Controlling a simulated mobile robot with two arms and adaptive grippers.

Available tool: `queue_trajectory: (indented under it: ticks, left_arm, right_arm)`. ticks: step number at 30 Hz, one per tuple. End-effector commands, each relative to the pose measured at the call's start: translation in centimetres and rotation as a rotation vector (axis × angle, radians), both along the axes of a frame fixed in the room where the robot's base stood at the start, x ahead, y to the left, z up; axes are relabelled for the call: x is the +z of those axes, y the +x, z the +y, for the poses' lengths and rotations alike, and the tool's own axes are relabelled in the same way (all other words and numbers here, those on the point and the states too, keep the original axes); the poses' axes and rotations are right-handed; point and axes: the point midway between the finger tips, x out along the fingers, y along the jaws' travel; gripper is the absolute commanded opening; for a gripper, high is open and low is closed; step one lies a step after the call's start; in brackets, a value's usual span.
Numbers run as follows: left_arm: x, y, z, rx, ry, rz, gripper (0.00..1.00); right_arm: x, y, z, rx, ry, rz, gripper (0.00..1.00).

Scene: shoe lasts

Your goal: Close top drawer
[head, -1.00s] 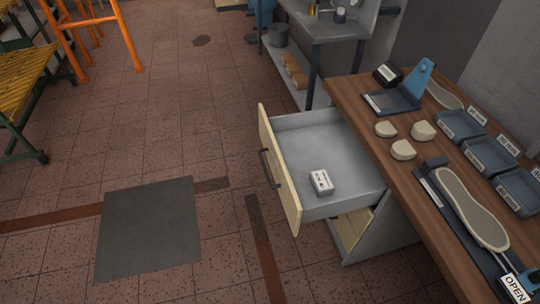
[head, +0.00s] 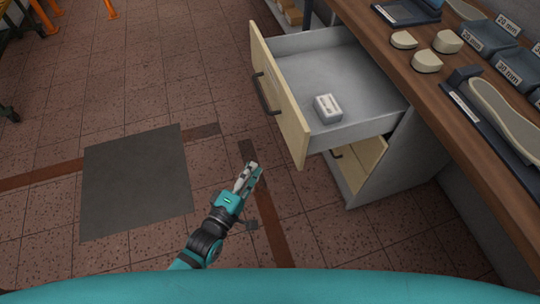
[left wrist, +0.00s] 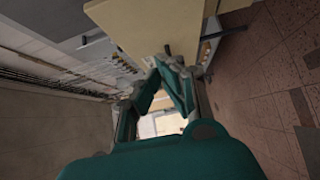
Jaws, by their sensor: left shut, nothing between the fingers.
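The top drawer (head: 338,85) under the workbench is pulled far out in the head view. Its cream front panel (head: 276,98) faces left and carries a dark bar handle (head: 266,94). A small white box (head: 328,108) lies inside the drawer. My left gripper (head: 252,170) is shut and empty, to the lower left of the drawer front and apart from it. In the left wrist view the gripper fingers (left wrist: 172,75) are in front of a cream panel (left wrist: 160,25) with a dark handle. My right gripper is not in view.
A lower drawer (head: 358,162) below is also partly open. The wooden worktop (head: 400,85) holds cream pads (head: 426,62), blue-grey trays (head: 490,38) and a shoe-sole shape (head: 505,112). A grey mat (head: 137,180) lies on the tiled floor, which is clear left of the drawer.

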Motion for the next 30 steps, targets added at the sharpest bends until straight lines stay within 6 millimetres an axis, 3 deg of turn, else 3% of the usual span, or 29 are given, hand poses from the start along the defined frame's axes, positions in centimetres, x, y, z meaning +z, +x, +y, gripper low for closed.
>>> queue_trajectory:
  ticks: [15, 22, 30]
  left_arm:
    - [0.1, 8.8, -4.5, 0.001, 0.003, -0.001, 0.00]
    - [0.0, 9.6, -7.4, 0.002, 0.003, 0.003, 0.00]
    - [0.0, 9.8, -8.2, 0.001, 0.005, 0.002, 0.00]
  right_arm:
    - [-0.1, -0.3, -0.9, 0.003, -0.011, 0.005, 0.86]
    - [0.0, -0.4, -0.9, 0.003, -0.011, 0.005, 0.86]
    - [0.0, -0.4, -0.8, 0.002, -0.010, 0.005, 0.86]
